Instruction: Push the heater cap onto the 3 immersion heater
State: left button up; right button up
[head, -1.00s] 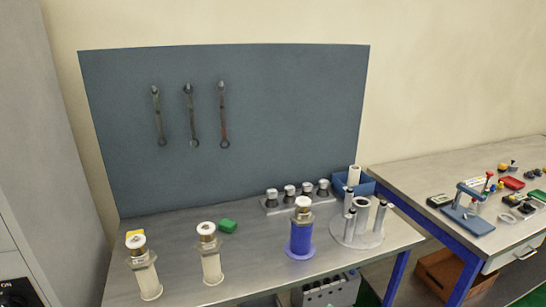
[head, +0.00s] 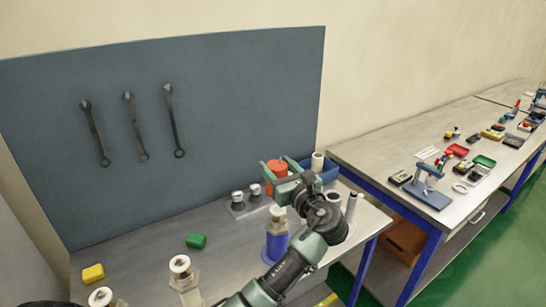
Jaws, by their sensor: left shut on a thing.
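My left gripper (head: 282,168) is in the middle of the head view, above the workbench. Its green fingers are shut on an orange cylinder (head: 277,173), which may be the heater cap. A blue upright unit (head: 277,242) with a metal collar and white top stands below it, partly behind my arm. Two white upright units with similar tops, one left of centre (head: 181,266) and one farther left (head: 101,298), stand at the front edge, cut off below. These three look like the immersion heaters. My right gripper is out of view.

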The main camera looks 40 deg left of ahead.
pick_arm(q)
jog(key=shift+d+r, duration=0.15)
jog(key=shift+d, duration=0.1)
jog(key=shift+s+d, duration=0.1)
jog(key=shift+d, duration=0.05)
jog(key=shift+r+p, duration=0.2)
jog(key=shift+p, duration=0.7)
jog(key=shift+f+b, duration=1.35)
jog(key=shift+f, duration=1.7)
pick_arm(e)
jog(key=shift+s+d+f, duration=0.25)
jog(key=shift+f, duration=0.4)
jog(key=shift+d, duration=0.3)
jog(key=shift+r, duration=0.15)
